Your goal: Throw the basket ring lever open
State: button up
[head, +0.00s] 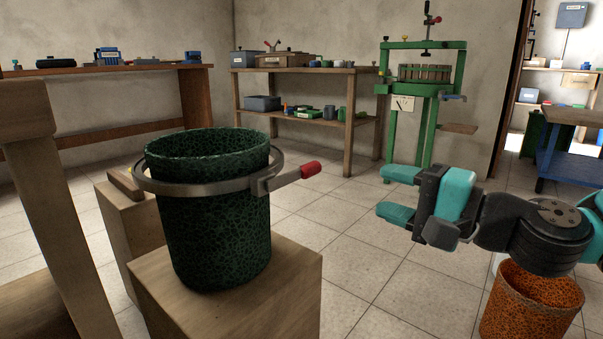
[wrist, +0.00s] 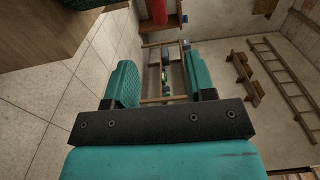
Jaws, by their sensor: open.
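A dark green speckled basket (head: 215,225) stands upright on a wooden block (head: 297,290) in the head view. A grey metal ring (head: 195,188) goes around it below the rim. A short grey lever (head: 282,180) with a red grip (head: 311,170) sticks out from the ring to the right. My gripper (head: 386,192) is open and empty, right of the red grip and apart from it, its teal fingers pointing left. In the wrist view my gripper (wrist: 160,62) shows nothing between its fingers; the red grip (wrist: 157,12) shows beyond them at the top edge.
An orange speckled bucket (head: 530,300) stands below my arm at the right. A green press (head: 422,90), a wooden shelf (head: 350,118) and a workbench (head: 110,70) stand behind. A wooden post (head: 35,170) rises at the near left. The tiled floor in the middle is clear.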

aim_at(316, 171)
jog(key=p+x, duration=0.8)
jog(key=shift+a+r, duration=0.15)
jog(key=shift+r, duration=0.2)
jog(key=x, duration=0.8)
jog(key=shift+w+a+f+p, duration=0.15)
jog(key=shift+f+p, duration=0.15)
jog(key=shift+p, duration=0.05)
grip_shut()
